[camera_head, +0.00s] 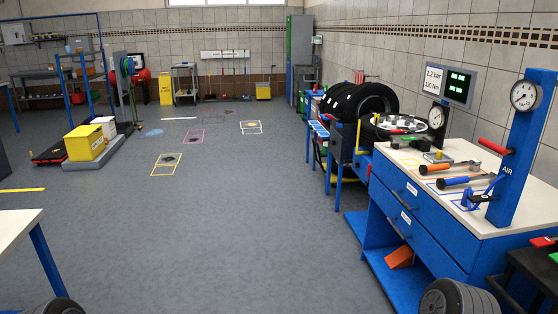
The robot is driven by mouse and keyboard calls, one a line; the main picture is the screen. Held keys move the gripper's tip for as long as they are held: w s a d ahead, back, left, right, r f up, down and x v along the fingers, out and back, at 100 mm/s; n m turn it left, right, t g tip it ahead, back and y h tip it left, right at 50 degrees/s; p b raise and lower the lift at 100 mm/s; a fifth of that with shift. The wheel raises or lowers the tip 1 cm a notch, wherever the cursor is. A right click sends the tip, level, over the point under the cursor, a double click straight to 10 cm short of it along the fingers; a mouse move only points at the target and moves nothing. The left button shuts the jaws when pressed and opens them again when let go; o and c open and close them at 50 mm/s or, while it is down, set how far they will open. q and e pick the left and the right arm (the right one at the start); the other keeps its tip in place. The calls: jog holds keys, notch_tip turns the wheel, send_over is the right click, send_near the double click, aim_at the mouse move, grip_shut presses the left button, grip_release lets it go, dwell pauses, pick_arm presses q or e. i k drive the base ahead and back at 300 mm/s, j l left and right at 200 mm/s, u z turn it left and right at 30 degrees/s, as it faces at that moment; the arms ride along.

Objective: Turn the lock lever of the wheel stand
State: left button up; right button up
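Black tyres (372,100) stand upright in a row at the right, behind the blue workbench. A wheel with a silver and dark face (438,117) shows close to them. A yellow upright post (358,136) stands beside the tyres. A small red handle-like piece (398,131) lies near the wheel; I cannot tell whether it is the lock lever. The wheel stand is partly hidden by the bench and is too small to make out clearly.
The blue workbench (420,228) fills the right side, with handled tools and a gauge post (513,150) on top. A white tabletop (18,222) juts in at left. Yellow boxes (84,142) stand farther left. The grey floor (235,225) between is clear.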

aim_at(369, 169)
jog(key=i+l+z, duration=0.1)
jog(key=i+z, duration=0.2)
jog(key=i, duration=0.4)
jog(key=i+z, duration=0.3)
jog(key=i, duration=0.35)
jog(key=i+j+z, duration=0.3)
jog(key=i, duration=0.4)
jog(key=i+j, duration=0.7)
jog(key=i, duration=0.25)
jog(key=i+j+z, duration=0.1)
jog(key=i+j, duration=0.65)
jog(key=i, duration=0.15)
jog(key=i+j, duration=0.8)
jog(key=i+l+z, duration=0.05)
jog(key=i, duration=0.05)
